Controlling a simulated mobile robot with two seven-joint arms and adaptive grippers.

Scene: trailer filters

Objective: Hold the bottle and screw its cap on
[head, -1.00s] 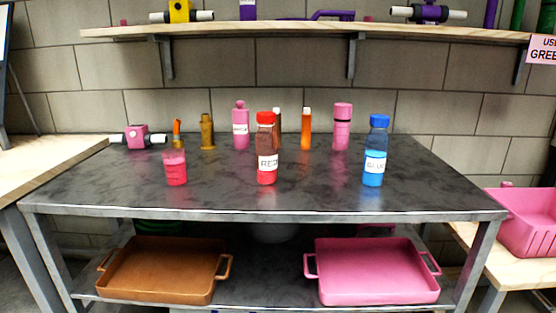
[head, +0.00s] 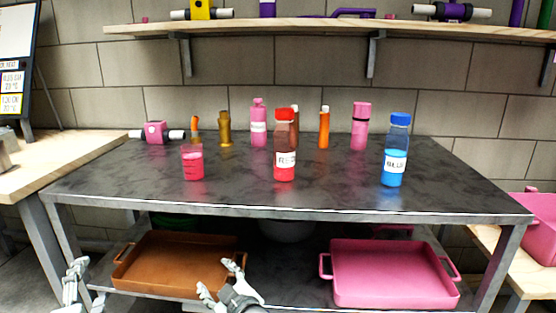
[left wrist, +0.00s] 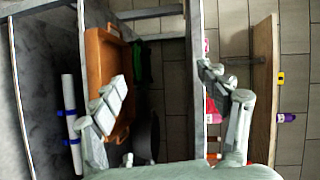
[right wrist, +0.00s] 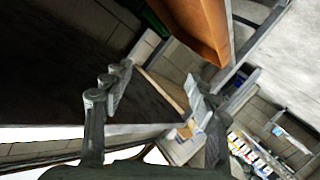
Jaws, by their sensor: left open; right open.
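A clear bottle of red liquid with a red cap (head: 284,158) and a "RED" label stands upright at the table's middle. A similar blue bottle (head: 393,168) with a blue cap and label stands to its right. A short bottle of pinkish-red liquid (head: 193,164) stands to the left, with no cap visible on it. My left gripper (head: 74,282) is open and empty, low at the table's front left corner; its spread fingers show in the left wrist view (left wrist: 165,95). My right gripper (head: 222,280) is open and empty before the lower shelf; it also shows in the right wrist view (right wrist: 150,90).
The dark table (head: 330,198) is clear along its front. Behind the bottles stand a pink bottle (head: 259,125), an orange tube (head: 324,129), a pink cylinder (head: 360,127) and a pink valve (head: 156,132). Below are an orange tray (head: 172,283) and a pink tray (head: 393,290).

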